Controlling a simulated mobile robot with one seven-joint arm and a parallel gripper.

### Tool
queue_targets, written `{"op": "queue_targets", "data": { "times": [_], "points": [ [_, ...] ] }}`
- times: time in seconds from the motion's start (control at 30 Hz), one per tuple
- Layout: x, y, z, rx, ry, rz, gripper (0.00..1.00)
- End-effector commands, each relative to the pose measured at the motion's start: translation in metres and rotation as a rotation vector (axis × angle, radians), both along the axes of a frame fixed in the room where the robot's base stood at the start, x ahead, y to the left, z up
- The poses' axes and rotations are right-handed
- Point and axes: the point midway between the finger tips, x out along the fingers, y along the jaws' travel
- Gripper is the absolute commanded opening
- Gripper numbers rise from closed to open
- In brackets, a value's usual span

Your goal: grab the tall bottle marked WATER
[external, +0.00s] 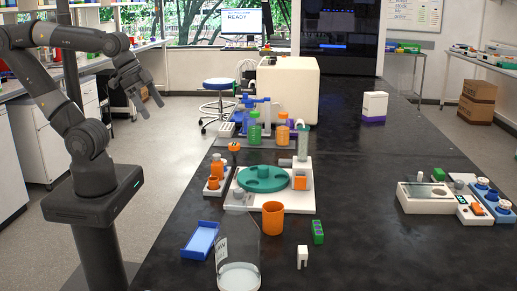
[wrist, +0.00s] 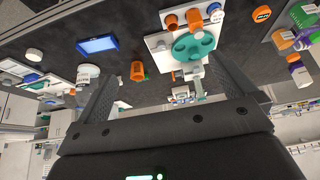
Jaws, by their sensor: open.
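In the external view, a bottle with green contents (external: 255,133) and one with orange contents (external: 283,133) stand upright behind the round teal rack. Labelled bottles also show at the right edge of the wrist view (wrist: 286,39). A tall clear vessel (external: 238,250) with faint marking and a white bottom stands at the front of the bench. My gripper (external: 152,105) is open and empty, raised left of the bench, well apart from all of them. Its two fingers show in the wrist view (wrist: 163,70).
The teal rack (external: 263,179) sits on a white base, with an orange cup (external: 272,219) in front. A blue tray (external: 201,240) lies at the front left. A white machine (external: 288,90) stands behind.

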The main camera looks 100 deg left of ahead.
Motion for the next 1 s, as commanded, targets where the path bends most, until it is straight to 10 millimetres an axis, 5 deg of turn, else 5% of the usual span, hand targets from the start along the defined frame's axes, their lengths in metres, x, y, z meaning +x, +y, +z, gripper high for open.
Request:
{"op": "queue_targets", "data": {
  "times": [0.43, 0.57, 1.0],
  "points": [
    [0.001, 0.0, 0.0, 0.001, -0.001, 0.0, 1.0],
    [0.016, 0.0, -0.001, 0.026, -0.02, -0.011, 1.0],
    [0.165, -0.031, -0.026, 0.193, -0.28, -0.232, 1.0]
  ]
}}
